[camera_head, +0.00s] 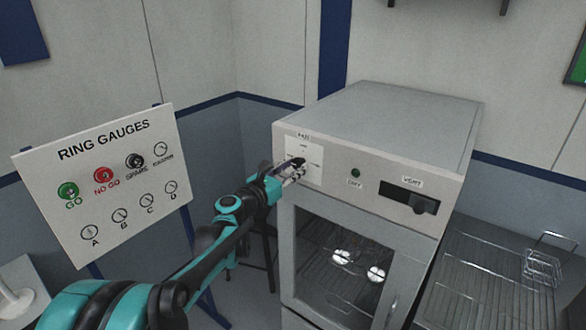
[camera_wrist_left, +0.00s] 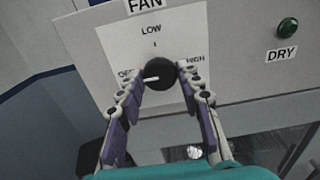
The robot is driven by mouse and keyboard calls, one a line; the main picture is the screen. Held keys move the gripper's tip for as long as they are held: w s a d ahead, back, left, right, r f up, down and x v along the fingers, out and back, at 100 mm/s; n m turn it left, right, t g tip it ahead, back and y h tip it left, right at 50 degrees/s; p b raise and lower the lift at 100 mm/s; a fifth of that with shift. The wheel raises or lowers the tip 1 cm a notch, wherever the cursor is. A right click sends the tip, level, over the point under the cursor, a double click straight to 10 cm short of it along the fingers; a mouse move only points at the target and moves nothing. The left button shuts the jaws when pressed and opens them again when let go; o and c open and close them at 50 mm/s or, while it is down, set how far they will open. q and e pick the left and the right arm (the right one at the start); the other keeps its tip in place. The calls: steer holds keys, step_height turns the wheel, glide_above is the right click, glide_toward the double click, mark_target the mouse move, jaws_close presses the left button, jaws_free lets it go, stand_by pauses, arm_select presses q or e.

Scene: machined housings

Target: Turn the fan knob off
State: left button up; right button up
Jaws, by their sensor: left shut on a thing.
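The fan knob (camera_wrist_left: 159,72) is a round black dial on a white plate (camera_wrist_left: 118,42) marked FAN, with LOW above it, OFF to its left and HIGH to its right. Its white pointer line points left, toward OFF. My left gripper (camera_wrist_left: 160,80) is shut on the knob, one fingertip on each side. In the head view, my left gripper (camera_head: 296,170) reaches the white plate (camera_head: 311,151) at the left of the oven's front panel. The knob is mostly hidden there by the fingers. My right gripper is not in view.
The grey oven (camera_head: 392,110) has a green DRY light (camera_head: 356,173), a VENT slider (camera_head: 424,205) and a glass door (camera_head: 335,262) below. A RING GAUGES board (camera_head: 119,184) stands left of my left arm. A wire rack (camera_head: 480,280) is at right.

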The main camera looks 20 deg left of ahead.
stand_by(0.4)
arm_select(q)
steer(key=o, duration=1.1)
steer(key=shift+o, duration=0.2)
steer(key=v, duration=1.2)
